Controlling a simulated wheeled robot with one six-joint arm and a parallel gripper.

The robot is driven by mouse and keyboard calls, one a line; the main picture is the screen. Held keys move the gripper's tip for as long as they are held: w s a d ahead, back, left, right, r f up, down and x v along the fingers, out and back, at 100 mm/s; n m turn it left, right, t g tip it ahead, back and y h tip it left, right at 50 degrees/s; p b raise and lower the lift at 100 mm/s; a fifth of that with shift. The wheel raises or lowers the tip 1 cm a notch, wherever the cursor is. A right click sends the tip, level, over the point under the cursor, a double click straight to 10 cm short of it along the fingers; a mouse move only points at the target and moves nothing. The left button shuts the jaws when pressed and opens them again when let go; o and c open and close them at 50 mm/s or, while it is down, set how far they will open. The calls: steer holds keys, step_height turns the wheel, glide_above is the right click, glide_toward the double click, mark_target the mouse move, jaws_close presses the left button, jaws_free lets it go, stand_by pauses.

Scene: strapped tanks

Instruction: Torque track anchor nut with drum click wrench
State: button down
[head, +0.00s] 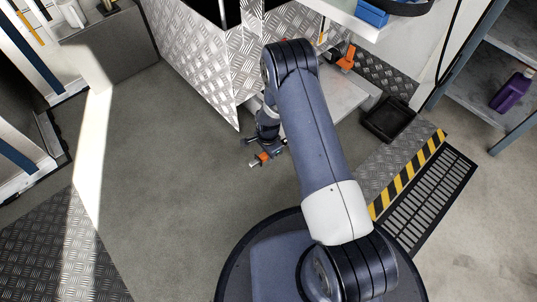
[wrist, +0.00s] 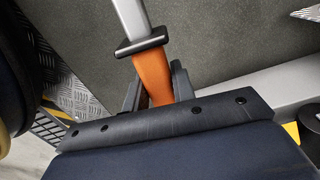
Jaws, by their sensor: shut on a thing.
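The drum click wrench has an orange handle (wrist: 153,75), a black collar (wrist: 141,46) and a silver shaft running out of the top of the wrist view. My gripper (wrist: 157,88) is shut on the orange handle, with a dark finger on each side of it. In the head view my gripper (head: 266,151) is beyond my arm, over the grey floor, beside the diamond-plate panel. Only a small orange and silver bit of the wrench (head: 255,162) shows there. I cannot make out the track anchor nut in either view.
A diamond-plate panel (head: 200,55) stands just behind my gripper. An orange object (head: 346,59) is at the back right, above a light platform. A black tray (head: 389,119) and a yellow-black striped edge (head: 408,174) lie to the right. The floor at left is clear.

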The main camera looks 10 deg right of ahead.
steer(key=shift+w+a+m, duration=0.4)
steer(key=shift+w+m, duration=0.1)
steer(key=shift+w, duration=0.3)
steer(key=shift+w+a+m, duration=0.35)
steer(key=shift+w+m, duration=0.15)
steer(key=shift+w, duration=0.3)
steer(key=shift+w+a+r+m, duration=0.1)
steer(key=shift+w+a+m, duration=0.15)
steer(key=shift+w+m, duration=0.45)
steer(key=shift+w+a+m, duration=0.2)
steer(key=shift+w+m, duration=0.1)
steer(key=shift+w, duration=0.65)
steer(key=shift+w, duration=0.1)
steer(key=shift+w+a+m, duration=0.2)
steer(key=shift+w+m, duration=0.8)
steer(key=shift+w, duration=0.65)
steer(key=shift+w+r+p, duration=0.15)
steer(key=shift+r+p, duration=0.35)
steer(key=shift+r, duration=0.75)
steer(key=shift+w+r+p, duration=0.1)
steer(key=shift+r+p, duration=0.4)
steer(key=shift+r, duration=0.85)
